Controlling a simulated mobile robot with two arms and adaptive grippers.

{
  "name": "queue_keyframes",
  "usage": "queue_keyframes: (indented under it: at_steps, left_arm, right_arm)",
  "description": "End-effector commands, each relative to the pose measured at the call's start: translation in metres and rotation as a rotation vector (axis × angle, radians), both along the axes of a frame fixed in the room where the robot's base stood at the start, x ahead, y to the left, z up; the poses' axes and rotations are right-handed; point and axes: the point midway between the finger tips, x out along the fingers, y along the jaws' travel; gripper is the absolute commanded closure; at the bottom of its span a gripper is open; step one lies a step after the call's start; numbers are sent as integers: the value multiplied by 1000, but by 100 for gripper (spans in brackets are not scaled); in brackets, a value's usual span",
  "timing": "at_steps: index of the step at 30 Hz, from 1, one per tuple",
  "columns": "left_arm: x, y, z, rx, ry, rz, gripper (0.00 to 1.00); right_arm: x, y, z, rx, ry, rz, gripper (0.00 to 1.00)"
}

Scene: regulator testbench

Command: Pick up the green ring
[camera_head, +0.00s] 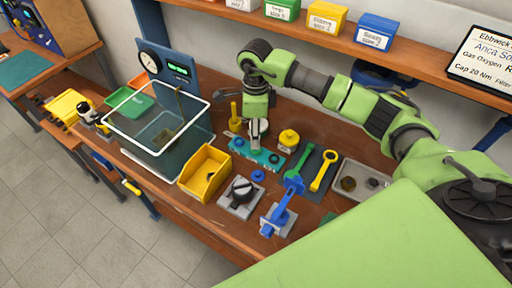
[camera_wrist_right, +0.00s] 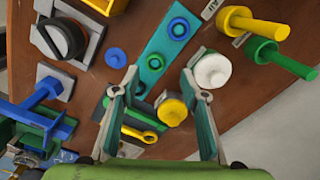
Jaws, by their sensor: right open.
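My left gripper is not in view.
A white-capped part (camera_wrist_right: 212,71) and a yellow-capped part (camera_wrist_right: 172,109) stand close to my right gripper's fingers. A yellow bin (camera_head: 205,172), a clear box (camera_head: 160,138) and a black-knobbed block (camera_head: 240,191) lie to the left. Green and yellow wrenches (camera_head: 323,171) lie to the right.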

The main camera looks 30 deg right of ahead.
Motion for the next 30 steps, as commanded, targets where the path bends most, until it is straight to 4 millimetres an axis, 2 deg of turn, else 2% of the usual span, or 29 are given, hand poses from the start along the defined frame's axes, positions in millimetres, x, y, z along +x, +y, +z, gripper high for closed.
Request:
queue_keyframes:
  at_steps: [7, 12, 20, 24, 30]
  left_arm:
    - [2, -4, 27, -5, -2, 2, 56]
    - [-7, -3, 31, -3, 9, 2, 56]
    - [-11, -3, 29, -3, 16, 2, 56]
    - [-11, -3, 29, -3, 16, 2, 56]
    - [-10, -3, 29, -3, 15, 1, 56]
  right_arm:
    - [-9, 3, -26, -1, 7, 1, 60]
    - [-8, 3, -47, 0, 4, -1, 60]
    - [-7, 3, -51, 0, 2, 1, 60]
    - [-7, 3, -51, 0, 2, 0, 89]
    - [-7, 3, -51, 0, 2, 0, 89]
